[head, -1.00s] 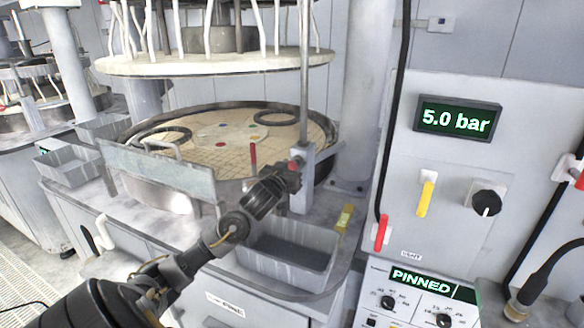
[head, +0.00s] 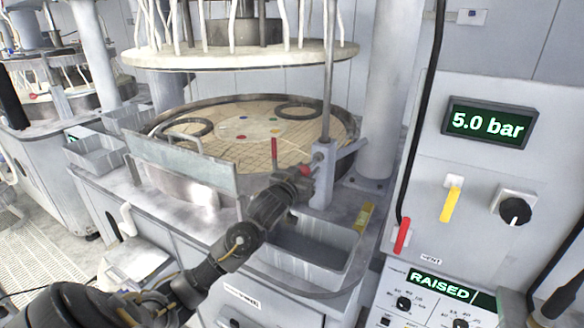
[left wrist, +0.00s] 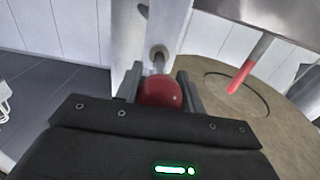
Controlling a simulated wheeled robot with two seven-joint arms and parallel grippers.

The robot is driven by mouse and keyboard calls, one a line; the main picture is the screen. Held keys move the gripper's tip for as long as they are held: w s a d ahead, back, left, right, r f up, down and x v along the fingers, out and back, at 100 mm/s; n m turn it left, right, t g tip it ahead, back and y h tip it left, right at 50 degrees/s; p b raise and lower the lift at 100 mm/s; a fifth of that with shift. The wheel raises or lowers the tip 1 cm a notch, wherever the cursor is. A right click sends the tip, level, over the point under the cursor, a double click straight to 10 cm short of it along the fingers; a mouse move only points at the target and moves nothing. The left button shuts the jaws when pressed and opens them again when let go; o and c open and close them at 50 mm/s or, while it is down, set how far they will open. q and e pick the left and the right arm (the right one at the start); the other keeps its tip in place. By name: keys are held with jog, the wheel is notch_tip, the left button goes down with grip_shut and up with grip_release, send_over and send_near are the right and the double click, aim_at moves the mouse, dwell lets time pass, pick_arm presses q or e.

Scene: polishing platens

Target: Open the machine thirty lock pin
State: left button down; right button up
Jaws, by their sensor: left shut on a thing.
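The lock pin's red knob (left wrist: 161,92) sits between the two fingers of my left gripper (left wrist: 160,88) in the left wrist view, and the gripper is shut on it. A metal shaft runs from the knob to the grey post beside the platen. In the head view my left gripper (head: 298,178) is at that post (head: 325,178), with the red knob (head: 305,170) partly hidden by it. The panel display (head: 440,285) reads "RAISED". The upper plate (head: 240,56) hangs above the round lower platen (head: 250,128).
A grey bin (head: 305,245) is below my left gripper. A clear guard (head: 180,165) stands at the platen's front left. The control panel at right has a pressure display (head: 487,122), a yellow lever (head: 451,200) and a black knob (head: 515,210).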

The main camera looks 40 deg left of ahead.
pick_arm(q)
jog(key=shift+d+f, duration=0.1)
jog(key=shift+f, duration=0.1)
jog(key=c, duration=1.2)
grip_release()
jog(key=shift+s, duration=0.1)
jog(key=o, duration=0.3)
jog(key=shift+s+r, duration=0.1)
jog(key=shift+r, duration=0.05)
pick_arm(e)
jog(key=shift+s+a, duration=0.15)
jog(key=shift+s, duration=0.55)
pick_arm(q)
jog(key=shift+o, duration=0.2)
jog(key=shift+s, duration=0.35)
jog(key=s+d+b, duration=0.1)
jog(key=s+b, duration=0.2)
jog(key=s, duration=0.7)
jog(key=shift+d, duration=0.25)
pick_arm(e)
jog(key=shift+w+f, duration=0.2)
jog(key=shift+f, duration=1.3)
pick_arm(q)
jog(key=shift+s+a, duration=0.1)
